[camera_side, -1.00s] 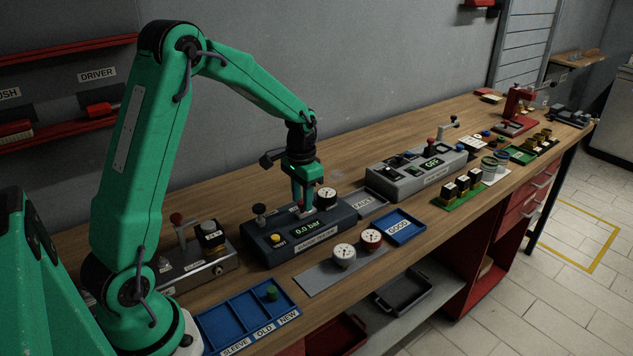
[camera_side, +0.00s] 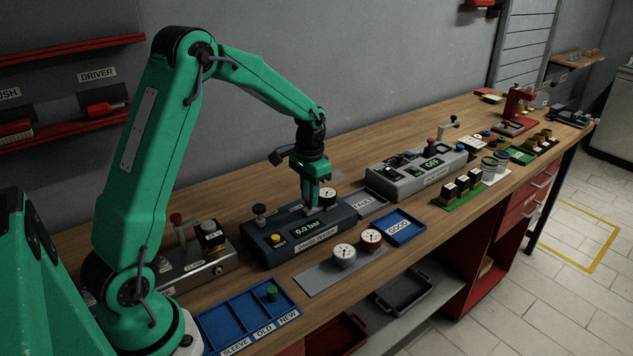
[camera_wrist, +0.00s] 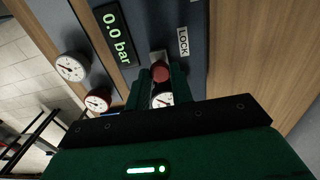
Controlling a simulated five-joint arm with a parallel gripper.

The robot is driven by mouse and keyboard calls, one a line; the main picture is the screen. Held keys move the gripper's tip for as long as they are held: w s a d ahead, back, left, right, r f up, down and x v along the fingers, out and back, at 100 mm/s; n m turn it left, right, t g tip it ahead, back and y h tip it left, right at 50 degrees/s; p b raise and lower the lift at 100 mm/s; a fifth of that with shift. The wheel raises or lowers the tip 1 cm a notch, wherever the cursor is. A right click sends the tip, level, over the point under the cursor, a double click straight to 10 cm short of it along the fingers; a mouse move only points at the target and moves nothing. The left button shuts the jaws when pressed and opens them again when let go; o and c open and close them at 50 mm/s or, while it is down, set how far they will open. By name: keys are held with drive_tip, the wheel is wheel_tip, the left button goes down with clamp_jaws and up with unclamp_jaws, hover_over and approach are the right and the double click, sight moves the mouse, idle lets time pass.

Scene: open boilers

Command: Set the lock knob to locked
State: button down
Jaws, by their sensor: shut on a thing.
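The grey-blue gauge tester (camera_side: 290,241) stands on the bench with its display (camera_side: 307,228) reading 0.0 bar. In the wrist view, the lock knob (camera_wrist: 160,72) has a red end and sits beside the LOCK label (camera_wrist: 183,41). My gripper (camera_side: 311,208) is down on the top of the tester, and in the wrist view its fingers (camera_wrist: 161,67) are on both sides of the knob, shut on it. The fingers hide most of the knob in the side view, and I cannot tell its setting.
Two loose gauges (camera_side: 344,255) lie in front, near a blue GOOD tray (camera_side: 400,228).

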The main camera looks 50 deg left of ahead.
drive_tip(key=c, duration=1.2)
unclamp_jaws()
drive_tip(key=shift+w, duration=0.2)
drive_tip(key=shift+r, duration=0.1)
drive_tip(key=shift+r, duration=3.85)
drive_tip(key=s+d+r+t, duration=0.3)
drive_tip(key=s+d+r, duration=0.5)
drive_tip(key=s+r, duration=0.15)
drive_tip(key=s+d+t, duration=0.1)
drive_tip(key=s+d, duration=0.1)
drive_tip(key=s, duration=0.4)
drive_tip(key=s+d+t, duration=0.1)
drive_tip(key=s+d, duration=0.2)
drive_tip(key=s, duration=0.4)
drive_tip(key=shift+s+d+f+t, duration=0.25)
drive_tip(key=shift+s+f+t, duration=0.05)
drive_tip(key=shift+f+t, duration=0.15)
